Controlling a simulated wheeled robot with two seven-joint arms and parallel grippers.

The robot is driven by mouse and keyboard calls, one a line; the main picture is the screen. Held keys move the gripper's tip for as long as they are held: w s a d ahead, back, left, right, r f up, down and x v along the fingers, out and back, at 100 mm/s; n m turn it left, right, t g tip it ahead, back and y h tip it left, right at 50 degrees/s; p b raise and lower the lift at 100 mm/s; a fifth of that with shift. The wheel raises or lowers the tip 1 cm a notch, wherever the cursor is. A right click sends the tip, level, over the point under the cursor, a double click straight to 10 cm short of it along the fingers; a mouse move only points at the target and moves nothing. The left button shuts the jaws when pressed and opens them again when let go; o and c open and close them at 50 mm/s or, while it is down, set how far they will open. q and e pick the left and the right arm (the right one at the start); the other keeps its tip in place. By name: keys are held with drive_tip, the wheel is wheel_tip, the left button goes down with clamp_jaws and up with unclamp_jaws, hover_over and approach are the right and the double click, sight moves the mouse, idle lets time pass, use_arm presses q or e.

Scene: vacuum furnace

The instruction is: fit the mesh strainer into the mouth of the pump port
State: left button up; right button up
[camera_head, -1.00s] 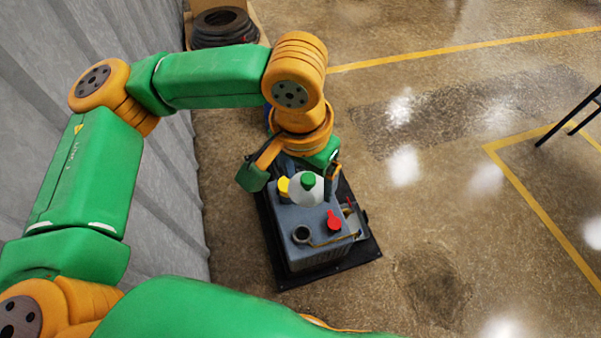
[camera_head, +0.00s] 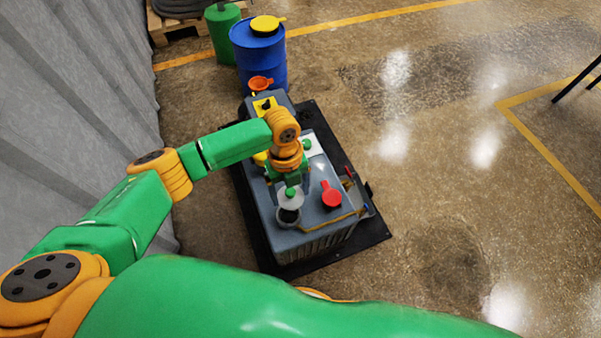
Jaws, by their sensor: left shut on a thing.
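The mesh strainer (camera_head: 289,202) shows as a small pale disc with a green knob on top. My left gripper (camera_head: 290,187) is shut on it at the knob, reaching down from above. The pump port (camera_head: 288,217) is a dark round mouth with a grey rim on top of the grey pump unit (camera_head: 310,236). The strainer appears just above the port and overlaps its far edge. The front of the dark mouth stays uncovered. I cannot tell whether the strainer touches the rim. My right gripper is not in view.
A red handle (camera_head: 331,195) stands right of the port. A white part with a green knob (camera_head: 307,144) lies behind the gripper. A blue drum (camera_head: 259,58) with a yellow item on top stands beyond the unit.

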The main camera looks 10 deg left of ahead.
sight(287, 199)
use_arm(q)
drive_tip(key=f+m, duration=0.1)
drive_tip(key=f, duration=0.1)
drive_tip(key=a+f+m+b, duration=0.1)
drive_tip(key=f, duration=0.1)
drive_tip(key=shift+f, duration=0.15)
wheel_tip(287, 199, down, 4)
drive_tip(key=b, duration=0.5)
drive_tip(key=shift+s+f, duration=0.1)
drive_tip(key=shift+f, duration=0.1)
drive_tip(key=shift+f+b, duration=0.7)
drive_tip(key=shift+b, duration=0.3)
drive_tip(key=shift+f+b, duration=0.35)
drive_tip(key=shift+f, duration=0.3)
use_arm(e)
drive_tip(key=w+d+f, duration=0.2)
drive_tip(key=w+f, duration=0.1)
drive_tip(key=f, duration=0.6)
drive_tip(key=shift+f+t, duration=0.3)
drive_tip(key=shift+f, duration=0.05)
use_arm(q)
drive_tip(key=shift+f, duration=0.3)
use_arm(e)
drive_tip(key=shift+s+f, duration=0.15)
use_arm(q)
drive_tip(key=o, duration=1.2)
drive_tip(key=shift+c, duration=0.2)
